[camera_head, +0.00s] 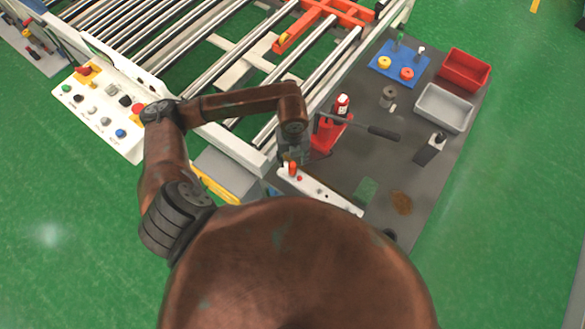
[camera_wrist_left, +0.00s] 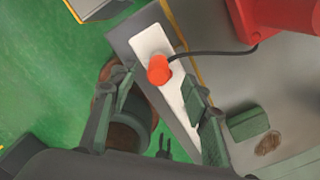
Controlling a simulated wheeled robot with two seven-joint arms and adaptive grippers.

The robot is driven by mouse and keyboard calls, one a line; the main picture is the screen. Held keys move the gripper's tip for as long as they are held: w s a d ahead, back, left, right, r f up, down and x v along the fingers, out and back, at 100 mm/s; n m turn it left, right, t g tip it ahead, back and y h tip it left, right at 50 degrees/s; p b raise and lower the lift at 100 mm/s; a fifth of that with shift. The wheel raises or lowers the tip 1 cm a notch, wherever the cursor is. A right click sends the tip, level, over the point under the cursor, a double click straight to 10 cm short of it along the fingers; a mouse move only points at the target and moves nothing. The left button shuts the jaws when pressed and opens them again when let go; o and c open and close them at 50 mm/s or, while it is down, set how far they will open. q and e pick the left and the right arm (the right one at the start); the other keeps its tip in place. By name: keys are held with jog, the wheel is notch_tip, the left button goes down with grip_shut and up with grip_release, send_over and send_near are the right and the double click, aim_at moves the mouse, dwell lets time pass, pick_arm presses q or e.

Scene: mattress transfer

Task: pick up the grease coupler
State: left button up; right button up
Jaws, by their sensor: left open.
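A red-orange cap-like piece with a black hose, which looks like the grease coupler (camera_wrist_left: 158,70), sits on a white strip (camera_wrist_left: 152,45) in the left wrist view. In the head view, a small red piece (camera_head: 292,169) shows on the white strip (camera_head: 325,192) at the bench's near left edge. My left gripper (camera_head: 291,150) is above that end of the strip. In the left wrist view its fingers (camera_wrist_left: 158,84) are apart, with the coupler showing between and just beyond their tips; no contact is visible.
A red pump (camera_head: 325,137) with a black lever (camera_head: 384,132) stands beside the strip. The grey bench (camera_head: 440,185) also holds a red bin (camera_head: 465,68), a grey bin (camera_head: 444,107) and a blue tray (camera_head: 390,72). A roller conveyor (camera_head: 200,65) is at the left.

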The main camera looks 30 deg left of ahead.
aim_at(293, 165)
pick_arm(q)
jog(key=f, duration=0.6)
jog(key=shift+s+d+p, duration=0.15)
jog(key=shift+s+p, duration=0.1)
jog(key=shift+p, duration=0.15)
jog(key=shift+c, duration=0.2)
jog(key=shift+r, duration=0.1)
grip_shut()
